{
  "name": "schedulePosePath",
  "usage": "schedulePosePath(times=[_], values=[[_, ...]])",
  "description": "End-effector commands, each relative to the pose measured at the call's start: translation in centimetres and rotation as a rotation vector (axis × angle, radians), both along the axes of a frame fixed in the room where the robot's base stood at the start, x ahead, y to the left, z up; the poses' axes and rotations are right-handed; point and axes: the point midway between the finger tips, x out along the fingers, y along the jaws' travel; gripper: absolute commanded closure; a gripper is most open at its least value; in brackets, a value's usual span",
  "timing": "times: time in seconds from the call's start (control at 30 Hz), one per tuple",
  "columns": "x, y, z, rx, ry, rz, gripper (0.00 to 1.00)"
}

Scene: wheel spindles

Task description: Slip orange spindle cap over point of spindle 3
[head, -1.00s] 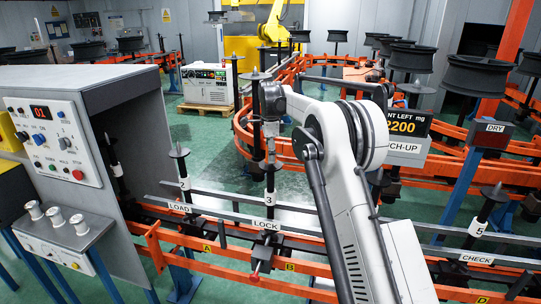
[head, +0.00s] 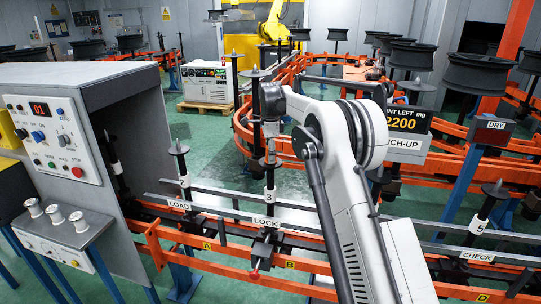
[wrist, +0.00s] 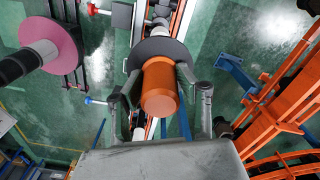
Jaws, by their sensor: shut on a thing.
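The orange spindle cap (wrist: 160,90) is between the fingers of my gripper (wrist: 164,104) in the wrist view. My gripper is shut on it. A dark round disc (wrist: 150,48) of a spindle lies just beyond the cap, in line with it. In the head view, spindle 3 (head: 269,196) stands upright at the LOCK sign, and my gripper (head: 271,157) points down directly above it. The cap hides the spindle's point in the wrist view. I cannot tell whether the cap is around the point or just above it.
Another spindle (head: 182,165) stands to the left at the LOAD sign; a spindle with a pink disc (wrist: 62,38) shows in the wrist view. Spindle 5 (head: 482,218) is at the right. Orange rails (head: 215,262) run in front. A grey cabinet (head: 125,95) is at the left.

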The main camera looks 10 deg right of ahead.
Motion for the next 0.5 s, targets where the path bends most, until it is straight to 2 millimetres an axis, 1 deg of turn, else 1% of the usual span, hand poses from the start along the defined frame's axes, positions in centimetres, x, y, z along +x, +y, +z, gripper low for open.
schedulePosePath(times=[0.3, 0.33, 0.47, 0.5], values=[[0.00, 0.00, -0.09, 0.000, 0.000, 0.000, 0.89], [0.00, 0.00, -0.09, 0.000, 0.000, 0.000, 0.62], [0.00, 0.00, -0.09, 0.000, 0.000, 0.000, 0.45], [0.00, 0.00, -0.09, 0.000, 0.000, 0.000, 0.44]])
